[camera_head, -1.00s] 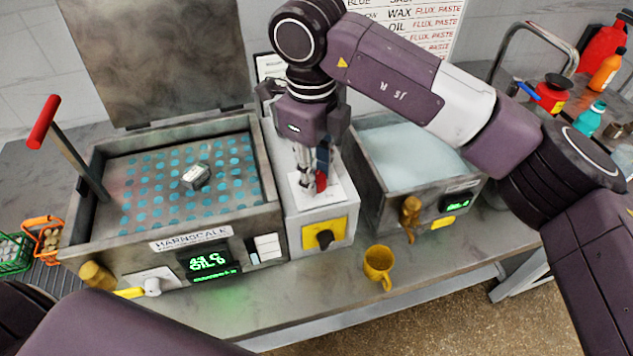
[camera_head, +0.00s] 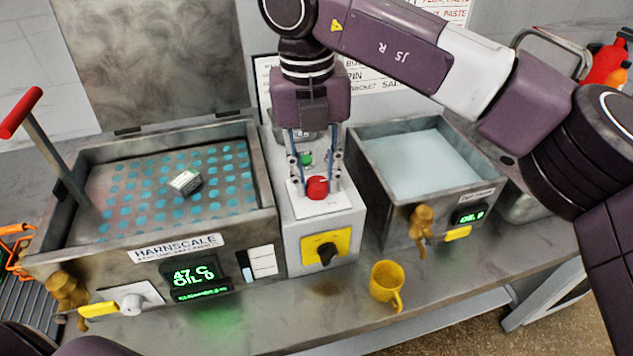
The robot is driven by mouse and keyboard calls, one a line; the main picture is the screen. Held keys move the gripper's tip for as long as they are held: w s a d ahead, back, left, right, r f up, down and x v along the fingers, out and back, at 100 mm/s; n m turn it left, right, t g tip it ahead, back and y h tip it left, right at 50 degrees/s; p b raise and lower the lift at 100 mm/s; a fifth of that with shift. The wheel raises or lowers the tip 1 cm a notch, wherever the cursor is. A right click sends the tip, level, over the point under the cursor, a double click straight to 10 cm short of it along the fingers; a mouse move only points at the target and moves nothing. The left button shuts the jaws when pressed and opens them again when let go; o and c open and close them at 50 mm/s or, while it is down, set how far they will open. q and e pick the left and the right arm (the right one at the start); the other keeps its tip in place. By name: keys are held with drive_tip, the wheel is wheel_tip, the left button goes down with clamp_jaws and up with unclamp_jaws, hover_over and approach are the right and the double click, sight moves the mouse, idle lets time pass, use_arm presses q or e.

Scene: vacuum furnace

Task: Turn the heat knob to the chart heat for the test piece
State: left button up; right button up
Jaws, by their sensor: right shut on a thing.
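My right gripper (camera_head: 316,180) points down at the grey control box (camera_head: 345,215) between the two tanks. Its fingers stand on either side of a red knob (camera_head: 317,187) on the box's top and are shut on it. A green button (camera_head: 305,158) shows just behind. A small grey metal block (camera_head: 185,182), perhaps the test piece, sits on the blue-dotted floor of the left tank (camera_head: 265,200). That tank's display (camera_head: 196,280) reads about "47 C, OIL 0". A wall chart (camera_head: 380,88) is mostly hidden by my right arm. My left gripper is out of view.
A black knob (camera_head: 327,253) on a yellow plate is on the box's front. A yellow mug (camera_head: 386,287) stands near the bench's front edge. The right tank (camera_head: 480,190) holds pale liquid. A red-handled lever (camera_head: 50,150) rises at the left tank.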

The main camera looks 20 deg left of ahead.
sight(312, 181)
drive_tip(key=shift+w+r+m+b, duration=0.1)
drive_tip(key=shift+m+b, duration=0.3)
drive_tip(key=shift+m, duration=0.7)
drive_tip(key=o, duration=1.2)
drive_tip(key=shift+c, duration=0.2)
wheel_tip(312, 181, up, 12)
drive_tip(key=shift+a, duration=0.35)
